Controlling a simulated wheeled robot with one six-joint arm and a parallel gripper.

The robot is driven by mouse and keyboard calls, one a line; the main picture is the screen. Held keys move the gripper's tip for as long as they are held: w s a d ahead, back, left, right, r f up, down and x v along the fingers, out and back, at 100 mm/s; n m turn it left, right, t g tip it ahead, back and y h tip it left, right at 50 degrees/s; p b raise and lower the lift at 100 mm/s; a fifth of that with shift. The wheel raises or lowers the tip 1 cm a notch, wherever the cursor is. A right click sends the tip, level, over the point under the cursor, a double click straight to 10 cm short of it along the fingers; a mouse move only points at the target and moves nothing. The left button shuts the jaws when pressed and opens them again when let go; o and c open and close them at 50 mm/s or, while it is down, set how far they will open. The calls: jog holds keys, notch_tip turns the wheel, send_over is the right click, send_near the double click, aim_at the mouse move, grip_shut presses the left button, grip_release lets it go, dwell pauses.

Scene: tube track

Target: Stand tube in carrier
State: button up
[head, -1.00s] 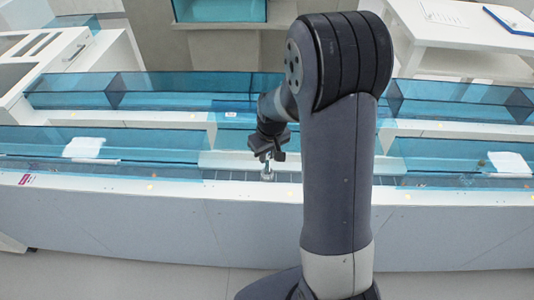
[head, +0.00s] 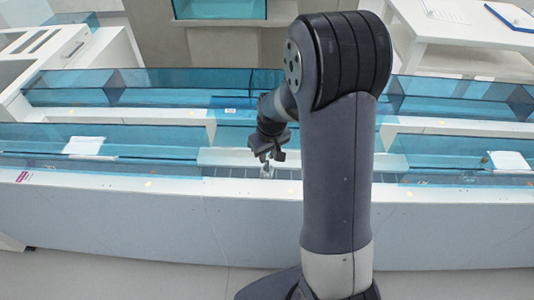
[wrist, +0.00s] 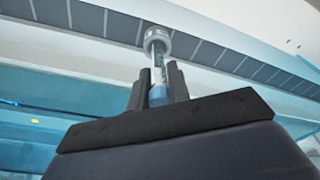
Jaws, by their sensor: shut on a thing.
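A slim clear tube (wrist: 157,75) is between the two dark fingers of my gripper (wrist: 157,88) in the wrist view, with a blue part near the fingertips. My gripper is shut on it. At the tube's far end is a round whitish-grey ring-shaped piece (wrist: 157,40), which looks like the carrier. I cannot tell whether the tube's end is inside it or just above it. In the head view my gripper (head: 267,155) points down over the track's front edge, and the tube (head: 266,168) shows small below it.
A dark segmented track strip (wrist: 205,52) runs behind the ring. In the head view, blue clear-walled channels (head: 150,140) run along the long white bench (head: 130,210). White pads (head: 83,146) lie at left and right. A white table (head: 460,35) stands behind right.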

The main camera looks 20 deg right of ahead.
jog(key=o, duration=0.9)
jog(key=shift+r, duration=0.1)
jog(key=r, duration=0.3)
jog(key=s+r, duration=0.1)
jog(key=r, duration=0.6)
jog(key=shift+s+d+r, duration=0.25)
jog(key=shift+s, duration=0.05)
